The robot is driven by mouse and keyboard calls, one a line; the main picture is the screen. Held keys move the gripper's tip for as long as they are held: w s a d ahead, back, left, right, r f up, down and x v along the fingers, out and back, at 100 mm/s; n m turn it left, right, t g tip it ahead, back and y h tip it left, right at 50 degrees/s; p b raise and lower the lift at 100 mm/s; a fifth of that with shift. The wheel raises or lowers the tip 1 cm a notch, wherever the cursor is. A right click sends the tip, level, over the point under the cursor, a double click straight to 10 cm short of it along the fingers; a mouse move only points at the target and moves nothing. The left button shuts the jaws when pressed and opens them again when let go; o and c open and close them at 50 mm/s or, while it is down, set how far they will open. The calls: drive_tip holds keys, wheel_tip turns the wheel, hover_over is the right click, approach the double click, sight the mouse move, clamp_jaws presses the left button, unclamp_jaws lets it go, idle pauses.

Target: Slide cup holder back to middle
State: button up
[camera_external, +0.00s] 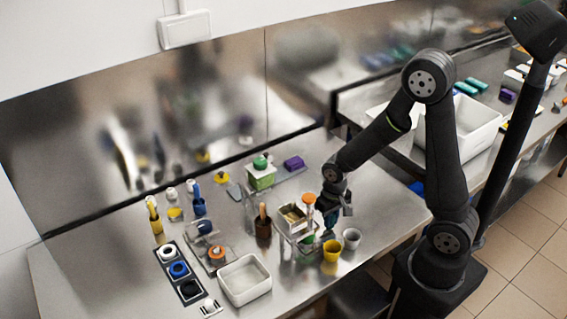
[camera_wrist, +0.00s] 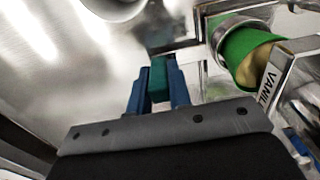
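The cup holder (camera_wrist: 222,30) shows in the wrist view as a metal ring on a thin metal frame. A green paper cup (camera_wrist: 240,55) sits tilted in the picture within the ring. My gripper (camera_wrist: 160,72) points at the frame, with its blue fingers on both sides of a teal block (camera_wrist: 158,80) that appears to be the holder's handle. The fingers look closed against it. In the external view, my gripper (camera_external: 328,214) is low at the right side of the dispenser stand (camera_external: 292,222). The green cup (camera_external: 308,241) shows low at this stand. The arm partly hides the grip.
A yellow cup (camera_external: 332,251) and a grey-white cup (camera_external: 351,238) stand close in front of my gripper. A white tub (camera_external: 244,279) and a rack of coloured rings (camera_external: 178,270) lie left. A VANILLA-like label (camera_wrist: 270,85) is beside the green cup.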

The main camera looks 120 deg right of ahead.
clamp_jaws()
drive_tip(key=d, duration=1.1)
drive_tip(key=shift+d, duration=0.3)
drive_tip(key=o, duration=0.7)
unclamp_jaws()
drive_tip(key=shift+r, duration=0.1)
wheel_tip(320, 180, up, 17)
drive_tip(key=shift+r, duration=0.1)
